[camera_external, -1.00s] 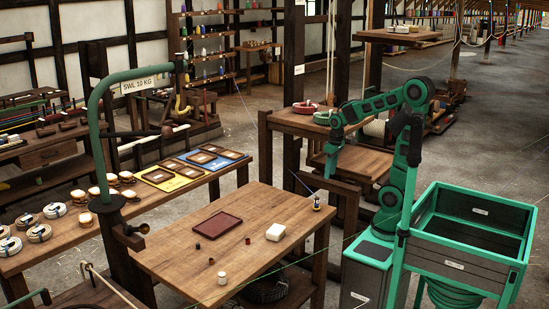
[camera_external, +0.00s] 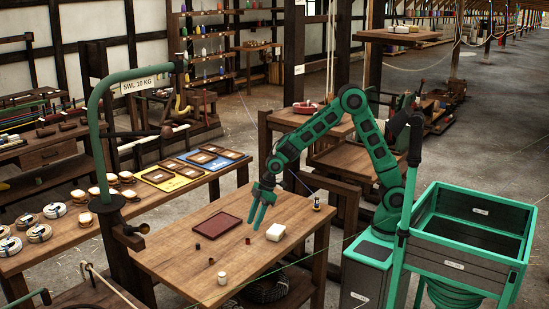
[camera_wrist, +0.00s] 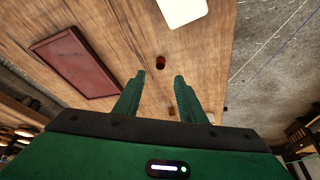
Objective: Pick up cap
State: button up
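No cap can be made out for certain; several small cylinders stand on the wooden table (camera_external: 180,262). A small dark red-brown one (camera_external: 248,240) sits just below my gripper (camera_external: 257,226); what looks like the same piece (camera_wrist: 160,62) shows ahead of the fingertips in the wrist view.
A dark red tray (camera_external: 217,225) lies left of my gripper; it also shows in the wrist view (camera_wrist: 78,62). A cream block (camera_external: 275,232) lies close at right. A small upright item (camera_external: 317,203) stands at the right corner. The table's left front is mostly clear.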

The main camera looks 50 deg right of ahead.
aim_at(248, 239)
jog(key=shift+x, duration=3.95)
jog(key=shift+d, duration=0.1)
grip_shut()
